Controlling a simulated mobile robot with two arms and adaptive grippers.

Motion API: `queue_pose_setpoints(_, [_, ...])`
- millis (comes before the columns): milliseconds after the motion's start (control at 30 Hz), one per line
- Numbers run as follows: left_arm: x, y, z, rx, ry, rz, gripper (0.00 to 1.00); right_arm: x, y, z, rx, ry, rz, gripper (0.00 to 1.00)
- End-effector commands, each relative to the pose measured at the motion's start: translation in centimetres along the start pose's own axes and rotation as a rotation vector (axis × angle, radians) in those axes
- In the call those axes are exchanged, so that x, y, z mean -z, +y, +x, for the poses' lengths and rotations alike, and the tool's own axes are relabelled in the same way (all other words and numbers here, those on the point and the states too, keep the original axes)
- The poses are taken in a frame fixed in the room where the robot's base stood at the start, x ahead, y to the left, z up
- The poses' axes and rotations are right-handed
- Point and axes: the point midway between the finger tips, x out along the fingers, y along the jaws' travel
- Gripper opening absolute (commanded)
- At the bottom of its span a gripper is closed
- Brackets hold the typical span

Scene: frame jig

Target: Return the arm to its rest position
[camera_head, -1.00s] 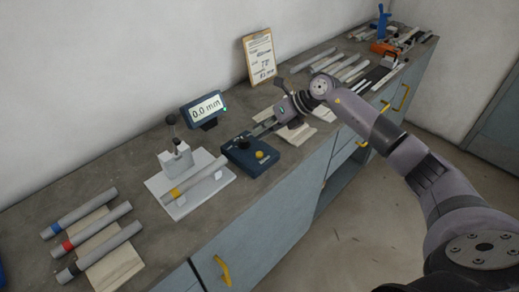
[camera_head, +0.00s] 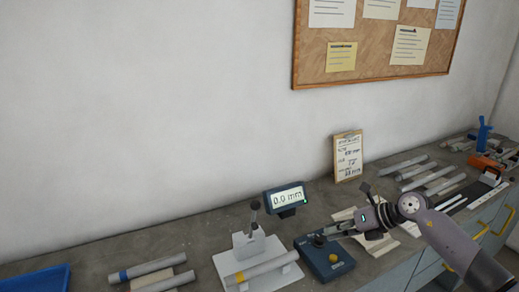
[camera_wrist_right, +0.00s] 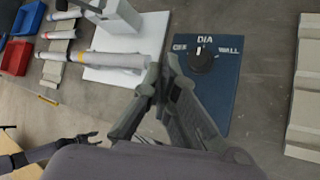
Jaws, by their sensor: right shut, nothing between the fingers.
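My right arm reaches in from the lower right in the head view. Its gripper (camera_head: 340,230) is shut and empty beside the blue dial box (camera_head: 322,262). In the right wrist view the shut fingertips (camera_wrist_right: 160,72) show between the white fixture and the blue box (camera_wrist_right: 215,85), which bears a black knob. I cannot tell whether they touch the box. A grey tube with a yellow band (camera_head: 262,270) lies in the white fixture (camera_head: 250,246). A dark jointed part at the lower left of the wrist view looks like my left gripper (camera_wrist_right: 75,143); its jaws are unclear.
A display (camera_head: 285,198) reading 0.0 mm stands behind the fixture. A clipboard (camera_head: 348,156) leans on the wall. Banded tubes (camera_head: 150,268) and a blue tray (camera_head: 35,282) lie left. More tubes (camera_head: 430,178) lie right, near an orange tool (camera_head: 483,162).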

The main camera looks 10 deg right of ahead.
Motion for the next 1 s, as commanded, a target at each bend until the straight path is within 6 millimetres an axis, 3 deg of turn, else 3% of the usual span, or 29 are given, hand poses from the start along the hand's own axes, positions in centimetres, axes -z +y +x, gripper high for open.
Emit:
queue_pose_setpoints(100, [0.0,0.0,0.0,0.000,0.000,0.000,0.46,0.0,5.1,2.9,-0.174,-0.126,0.060,0.00])
queue_pose_setpoints(200, [0.0,0.0,0.0,0.000,0.000,0.000,0.46,-0.8,10.3,4.0,-0.366,-0.300,0.190,0.00])
queue_pose_setpoints(300, [0.0,0.0,0.0,0.000,0.000,0.000,0.46,-1.7,13.7,3.4,-0.533,-0.481,0.388,0.00])
queue_pose_setpoints(400, [0.0,0.0,0.0,0.000,0.000,0.000,0.46,-2.2,14.7,1.9,-0.650,-0.654,0.634,0.00])
queue_pose_setpoints(567, [0.0,0.0,0.0,0.000,0.000,0.000,0.46,-0.6,11.6,-0.4,-0.717,-0.896,1.109,0.00])
queue_pose_setpoints(667, [0.0,0.0,0.0,0.000,0.000,0.000,0.46,2.8,8.2,-1.0,-0.675,-1.013,1.438,0.00])
queue_pose_setpoints(767, [0.0,0.0,0.0,0.000,0.000,0.000,0.46,8.0,4.9,-0.9,-0.566,-1.098,1.772,0.00])
queue_pose_setpoints(833, [0.0,0.0,0.0,0.000,0.000,0.000,0.46,12.8,3.2,-0.6,-0.449,-1.131,2.002,0.00])
queue_pose_setpoints(1000, [0.0,0.0,0.0,0.000,0.000,0.000,0.46,23.2,2.3,-0.2,-0.139,-1.128,2.407,0.00])
